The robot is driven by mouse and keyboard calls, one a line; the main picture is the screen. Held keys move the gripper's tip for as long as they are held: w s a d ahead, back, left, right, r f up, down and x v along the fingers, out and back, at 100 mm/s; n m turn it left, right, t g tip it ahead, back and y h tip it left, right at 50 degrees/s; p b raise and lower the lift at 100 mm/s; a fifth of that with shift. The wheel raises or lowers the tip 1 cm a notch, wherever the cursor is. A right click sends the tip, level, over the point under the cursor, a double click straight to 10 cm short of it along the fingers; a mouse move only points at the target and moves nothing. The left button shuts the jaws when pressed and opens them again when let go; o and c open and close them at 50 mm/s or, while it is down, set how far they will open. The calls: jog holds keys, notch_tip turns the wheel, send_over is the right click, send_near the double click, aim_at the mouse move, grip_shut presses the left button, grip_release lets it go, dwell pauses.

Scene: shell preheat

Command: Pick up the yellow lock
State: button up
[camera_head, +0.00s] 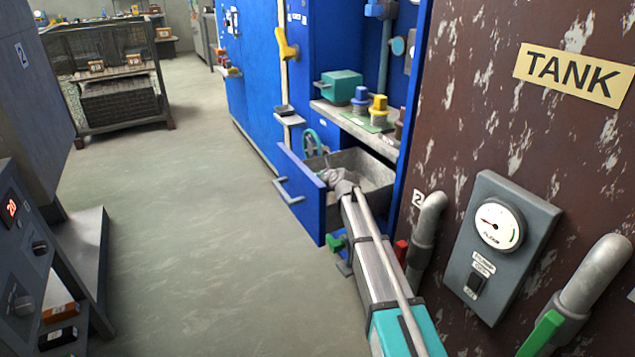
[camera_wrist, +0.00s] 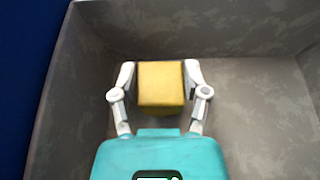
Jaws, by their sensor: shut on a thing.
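The yellow lock (camera_wrist: 160,84) shows in the wrist view as a yellow block between the two fingers of my gripper (camera_wrist: 160,80). The fingers touch its left and right sides, so my gripper is shut on it. Both are inside the grey-lined drawer (camera_wrist: 250,75). In the head view the drawer (camera_head: 302,195) stands pulled out from the blue cabinet, and my gripper (camera_head: 338,180) reaches down into it. The lock is hidden there behind my arm and the drawer front. I cannot tell whether it touches the drawer floor.
Above the drawer, a shelf holds a teal box (camera_head: 341,86), a blue-topped item (camera_head: 360,99) and a yellow-topped item (camera_head: 378,108). The brown tank (camera_head: 520,120) stands close on the right of my arm. The floor (camera_head: 190,220) on the left is clear.

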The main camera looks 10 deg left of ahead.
jog(key=shift+r, duration=0.1)
notch_tip(320, 180, up, 10)
jog(key=p, duration=1)
dwell(0.8)
notch_tip(320, 180, up, 34)
jog(key=p, duration=3.4)
jog(key=shift+r+p, duration=0.25)
jog(key=shift+p, duration=0.1)
jog(key=shift+s, duration=0.25)
